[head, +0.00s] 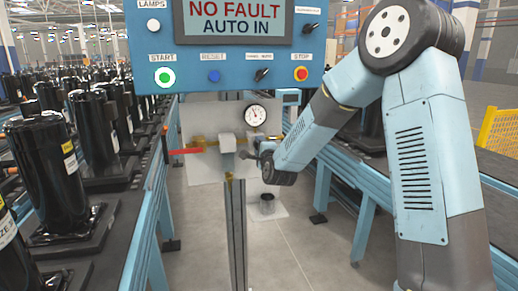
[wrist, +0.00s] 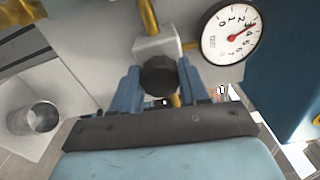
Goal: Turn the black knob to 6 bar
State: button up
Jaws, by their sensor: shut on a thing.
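The black knob (wrist: 158,73) sits on a pale regulator block (wrist: 157,46) in the wrist view. The two blue fingers of my gripper (wrist: 160,86) stand on either side of it and are shut on it. In the head view my gripper (head: 252,155) reaches the regulator block from the right; I cannot make out the knob there. The round white pressure gauge (wrist: 231,33) is at the upper right of the wrist view, its red needle near 3. The gauge also shows in the head view (head: 256,115), too small to read.
Brass pipe (head: 198,140) and a red lever (head: 187,151) are left of the block. A blue control panel (head: 232,76) hangs above, reading NO FAULT, AUTO IN. Conveyors with black compressors (head: 42,165) flank the aisle. A metal cup (wrist: 41,117) stands at the lower left in the wrist view.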

jog(key=m, duration=1.1)
jog(key=shift+d+f+m, duration=0.2)
jog(key=shift+m, duration=0.1)
dwell(0.4)
jog(key=o, duration=1.1)
jog(key=shift+a+r, duration=0.1)
jog(key=shift+r, duration=0.1)
jog(key=shift+c, duration=0.2)
jog(key=v, duration=1.3)
jog(key=shift+s, duration=0.35)
